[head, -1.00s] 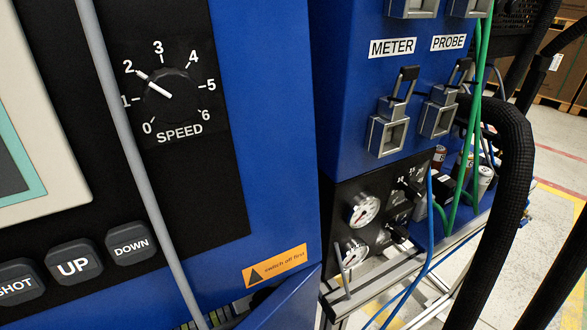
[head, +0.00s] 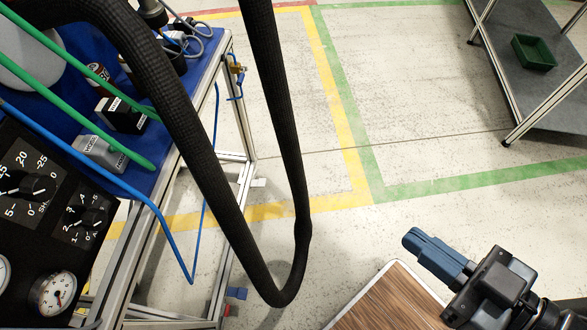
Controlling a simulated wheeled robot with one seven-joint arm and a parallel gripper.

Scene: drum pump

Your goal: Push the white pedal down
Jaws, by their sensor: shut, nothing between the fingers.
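I cannot make out the white pedal for certain in the head view. A small pale piece (head: 258,183) sticks out low at the foot of the metal frame, and I cannot tell whether it is the pedal. A small blue piece (head: 237,293) also sits low by the frame's near leg. My gripper (head: 412,240) is at the lower right, with its blue fingers shut and empty, pointing up and left. It is well apart from the frame and both pieces.
Thick black hoses (head: 215,165) hang in a loop between the bench (head: 180,165) and my gripper. A wooden-topped surface (head: 390,300) lies beside my gripper. A grey shelf cart (head: 540,85) with a green bin (head: 534,51) stands at upper right. The middle floor is clear.

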